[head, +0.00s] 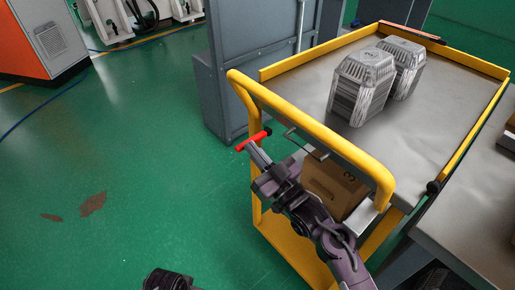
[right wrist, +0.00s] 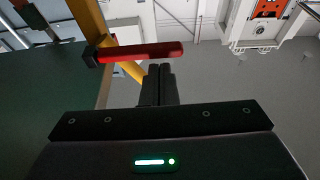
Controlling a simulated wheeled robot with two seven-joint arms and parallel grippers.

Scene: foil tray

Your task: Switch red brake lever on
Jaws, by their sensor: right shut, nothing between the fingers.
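The red brake lever (head: 254,140) sticks out from the yellow handle frame of the cart (head: 305,124), at its left side. In the right wrist view the red lever (right wrist: 142,52) lies roughly level across the upper part, with a dark block at its left end. My right gripper (head: 252,147) is shut and empty, its fingertips right by the lever. In the right wrist view the closed fingers (right wrist: 160,70) point at the lever's underside in the picture; I cannot tell whether they touch. A dark part (head: 168,280) at the bottom edge seems to be my left gripper; its fingers cannot be made out.
Two stacks of foil trays (head: 361,88) stand on the cart's grey top. A cardboard box (head: 335,186) sits on the shelf below. A grey cabinet (head: 250,60) stands behind the cart, and a grey table (head: 470,220) at the right.

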